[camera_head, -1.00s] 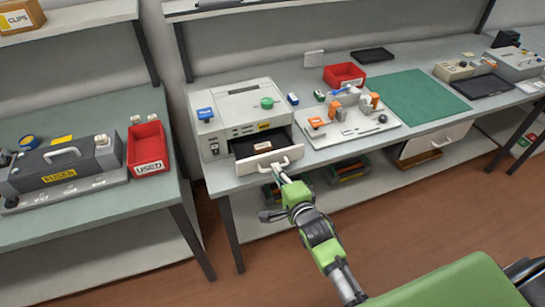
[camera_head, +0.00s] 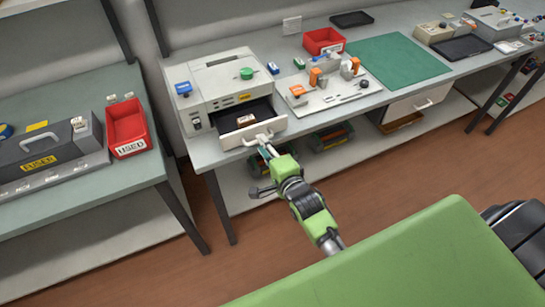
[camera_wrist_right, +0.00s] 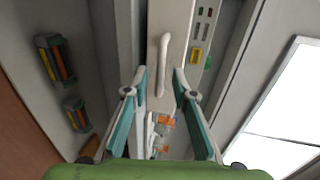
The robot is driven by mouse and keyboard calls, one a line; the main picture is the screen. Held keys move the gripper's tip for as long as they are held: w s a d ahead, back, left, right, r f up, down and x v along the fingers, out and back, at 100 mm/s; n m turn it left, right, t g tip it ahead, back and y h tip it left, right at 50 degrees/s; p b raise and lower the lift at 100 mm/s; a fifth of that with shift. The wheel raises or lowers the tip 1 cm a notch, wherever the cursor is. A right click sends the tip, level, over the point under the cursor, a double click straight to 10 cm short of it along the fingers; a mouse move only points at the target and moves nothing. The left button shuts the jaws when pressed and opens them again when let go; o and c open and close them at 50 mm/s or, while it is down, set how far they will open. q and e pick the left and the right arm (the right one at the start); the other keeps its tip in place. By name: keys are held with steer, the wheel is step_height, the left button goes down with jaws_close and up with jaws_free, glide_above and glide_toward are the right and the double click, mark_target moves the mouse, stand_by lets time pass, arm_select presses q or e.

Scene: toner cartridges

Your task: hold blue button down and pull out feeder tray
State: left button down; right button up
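The grey-white machine (camera_head: 225,86) stands on the bench with a blue button (camera_head: 183,89) at its left top edge. Its feeder tray (camera_head: 236,137) is partly out at the front, with a dark inside and a small labelled item in it. My right gripper (camera_head: 266,148) is at the tray's handle (camera_head: 263,136). In the right wrist view the two teal-padded fingers (camera_wrist_right: 160,77) are apart, with the white handle (camera_wrist_right: 162,62) showing between and beyond their tips. Contact is not clear. My left gripper is out of view; nothing touches the blue button.
A green knob (camera_head: 246,73) is on the machine's top. A white board with orange clamps (camera_head: 330,92), a red bin (camera_head: 323,41) and a green mat (camera_head: 399,62) lie to the right. Another bench at left holds a red bin (camera_head: 127,127). Open floor lies in front.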

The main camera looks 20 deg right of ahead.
steer(key=v, duration=1)
steer(key=shift+s, duration=0.4)
steer(key=shift+r, duration=0.1)
steer(key=s+a+f+n+g, duration=0.1)
steer(key=s+f+n+g, duration=0.2)
steer(key=f, duration=0.7)
steer(key=s+a+f+n+g, duration=0.1)
steer(key=s+f+n+g, duration=0.3)
steer(key=f, duration=0.6)
steer(key=s+f+n, duration=0.2)
steer(key=s+f, duration=0.3)
steer(key=f, duration=0.5)
steer(key=s+d+f+n+g, duration=0.1)
steer(key=s+f+n+g, duration=0.1)
steer(key=s+f, duration=0.4)
steer(key=s+d+f+n+g, duration=0.2)
steer(key=s+f+n, duration=0.3)
steer(key=s, duration=0.7)
steer(key=s+d+f+n+g, duration=0.1)
steer(key=s+f+n+g, duration=0.2)
steer(key=s+f, duration=0.3)
steer(key=s+n, duration=0.1)
steer(key=s, duration=0.2)
steer(key=shift+d+f+g+h, duration=0.25)
steer(key=shift+f+g+h, duration=0.05)
steer(key=shift+f, duration=0.05)
